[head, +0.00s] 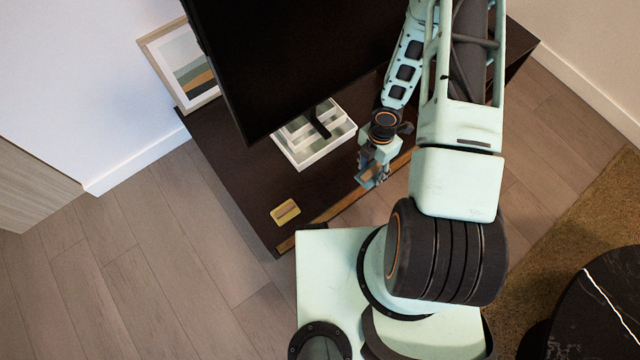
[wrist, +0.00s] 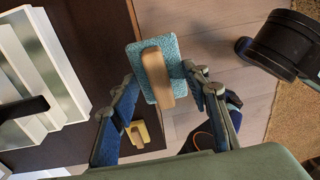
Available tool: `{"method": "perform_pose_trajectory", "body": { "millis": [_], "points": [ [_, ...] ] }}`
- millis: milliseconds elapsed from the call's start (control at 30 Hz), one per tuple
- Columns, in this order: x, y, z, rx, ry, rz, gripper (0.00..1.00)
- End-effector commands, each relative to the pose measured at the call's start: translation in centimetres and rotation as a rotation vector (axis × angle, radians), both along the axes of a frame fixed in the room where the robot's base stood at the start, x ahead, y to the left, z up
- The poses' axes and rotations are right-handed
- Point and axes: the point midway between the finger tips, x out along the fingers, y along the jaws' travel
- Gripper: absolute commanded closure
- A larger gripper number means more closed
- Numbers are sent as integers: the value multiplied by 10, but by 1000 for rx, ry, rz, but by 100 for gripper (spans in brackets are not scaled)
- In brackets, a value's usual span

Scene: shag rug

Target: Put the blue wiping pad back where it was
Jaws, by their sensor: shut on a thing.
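The blue wiping pad (wrist: 173,49) with its tan handle (wrist: 157,76) is between the fingers of my gripper (wrist: 160,88) in the wrist view. The gripper is shut on it. In the head view my gripper (head: 372,172) is over the front edge of the dark cabinet, right of the white tray; the pad is small and hard to make out there.
A yellow pad (head: 285,212) lies on the near left end of the dark cabinet (head: 237,173). A white compartment tray (head: 318,155) stands partly under a large black screen (head: 290,60). A framed picture (head: 185,68) leans at the wall. Bare cabinet top lies between the tray and yellow pad.

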Motion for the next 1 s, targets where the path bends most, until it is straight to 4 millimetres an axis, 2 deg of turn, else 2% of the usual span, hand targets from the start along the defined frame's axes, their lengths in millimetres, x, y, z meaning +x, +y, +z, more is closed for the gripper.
{"method": "perform_pose_trajectory", "body": {
  "millis": [33,200,367,467,567,833,1000],
  "points": [
    [4,2,-10,20,-3,-27,80],
    [12,7,-33,74,-10,-61,80],
    [14,9,-40,98,-15,-63,80],
    [15,19,-46,101,-15,-58,80],
    [17,36,-55,101,-15,-53,80],
    [23,102,-85,101,-14,-55,80],
    [26,126,-116,100,-14,-57,80]
  ]
}}
